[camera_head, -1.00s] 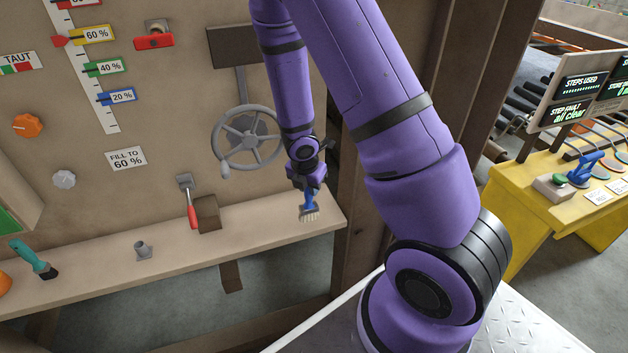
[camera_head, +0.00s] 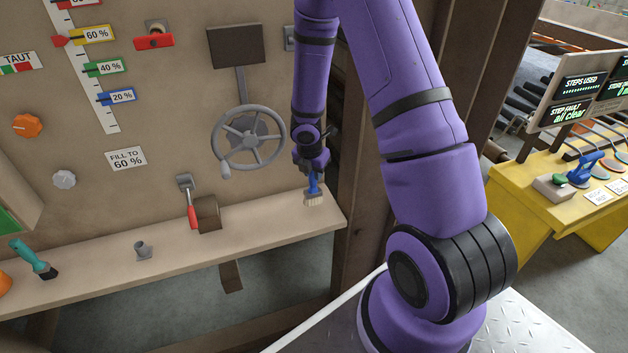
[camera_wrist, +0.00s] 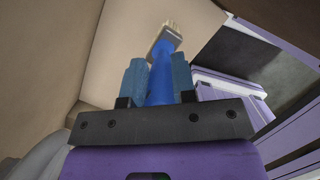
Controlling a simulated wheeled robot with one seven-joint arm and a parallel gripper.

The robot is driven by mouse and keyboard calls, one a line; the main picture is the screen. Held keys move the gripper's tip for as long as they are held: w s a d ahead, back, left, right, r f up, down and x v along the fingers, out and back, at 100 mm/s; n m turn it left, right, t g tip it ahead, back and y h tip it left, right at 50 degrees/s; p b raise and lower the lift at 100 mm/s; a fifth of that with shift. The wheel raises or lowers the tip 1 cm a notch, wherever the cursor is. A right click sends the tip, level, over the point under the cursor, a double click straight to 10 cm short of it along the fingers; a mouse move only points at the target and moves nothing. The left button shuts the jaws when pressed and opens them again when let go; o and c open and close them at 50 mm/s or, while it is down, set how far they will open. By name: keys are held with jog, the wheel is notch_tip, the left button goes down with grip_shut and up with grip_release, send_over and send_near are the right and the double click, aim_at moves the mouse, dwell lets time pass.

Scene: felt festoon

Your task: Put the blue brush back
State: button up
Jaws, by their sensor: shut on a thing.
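The blue brush (camera_head: 313,187) has a blue handle and pale bristles. It hangs bristles down from my gripper (camera_head: 312,172), over the right end of the wooden shelf (camera_head: 262,228). In the wrist view, the fingers of my gripper (camera_wrist: 158,82) are shut on the handle of the blue brush (camera_wrist: 162,70), and its bristle end points away from me. I cannot tell whether the bristles touch the shelf.
A grey handwheel (camera_head: 248,140) is on the panel left of my gripper. A red-handled lever (camera_head: 191,210) and a brown block (camera_head: 207,213) are at the middle of the shelf. A dark wooden post (camera_head: 372,200) stands close on the right. A yellow console (camera_head: 530,205) is farther right.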

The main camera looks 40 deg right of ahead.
aim_at(313, 184)
jog(key=shift+a+x, duration=0.2)
jog(key=shift+x, duration=0.65)
jog(key=shift+a+x, duration=0.15)
jog(key=shift+x, duration=0.7)
jog(key=shift+s+f, duration=0.1)
jog(key=shift+s, duration=0.05)
jog(key=o, duration=0.9)
